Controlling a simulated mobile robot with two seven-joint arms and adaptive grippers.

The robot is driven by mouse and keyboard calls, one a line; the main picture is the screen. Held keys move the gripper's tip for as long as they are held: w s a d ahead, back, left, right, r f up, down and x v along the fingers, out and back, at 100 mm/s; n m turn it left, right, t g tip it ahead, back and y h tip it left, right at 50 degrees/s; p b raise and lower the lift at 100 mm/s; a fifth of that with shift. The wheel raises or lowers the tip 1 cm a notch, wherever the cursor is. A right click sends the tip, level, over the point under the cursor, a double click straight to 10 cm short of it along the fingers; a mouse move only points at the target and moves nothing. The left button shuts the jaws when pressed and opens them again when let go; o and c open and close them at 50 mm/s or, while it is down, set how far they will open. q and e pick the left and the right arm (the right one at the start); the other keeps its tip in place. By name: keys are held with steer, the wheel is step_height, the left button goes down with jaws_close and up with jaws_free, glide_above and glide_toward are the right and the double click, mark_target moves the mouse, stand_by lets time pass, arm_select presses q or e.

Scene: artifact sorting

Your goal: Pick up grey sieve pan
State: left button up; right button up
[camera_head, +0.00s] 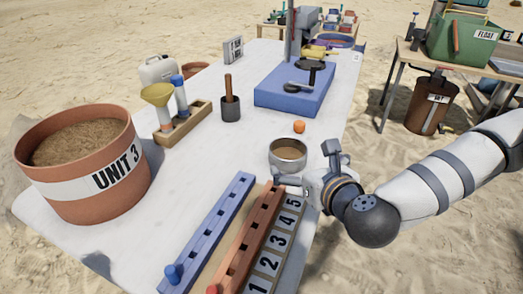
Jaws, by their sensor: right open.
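The grey sieve pan (288,148) is a small round metal pan with a brown inside. It stands on the white table (190,190), right of the middle, close to the table's right edge. My right gripper (296,184) is open at the near side of the pan, reaching in from the right. Its fingers are small in this view, and I cannot tell whether they touch the pan's wall. My left gripper is not in view.
An orange ball (299,127) lies just behind the pan. Blue (215,225) and terracotta (255,232) slotted rails and a numbered strip (275,245) lie in front. A blue block (290,92) stands behind. The big UNIT 3 bucket (85,188) is at left.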

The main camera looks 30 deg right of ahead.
steer(key=shift+w+d+f+b, duration=0.15)
steer(key=shift+w+f+b, duration=0.75)
glide_toward(282, 145)
steer(key=x, duration=0.4)
steer(key=shift+w+b, duration=0.1)
steer(key=shift+b, duration=0.2)
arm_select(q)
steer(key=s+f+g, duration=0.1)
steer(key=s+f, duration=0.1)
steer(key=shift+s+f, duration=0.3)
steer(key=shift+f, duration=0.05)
arm_select(e)
steer(key=c, duration=1.2)
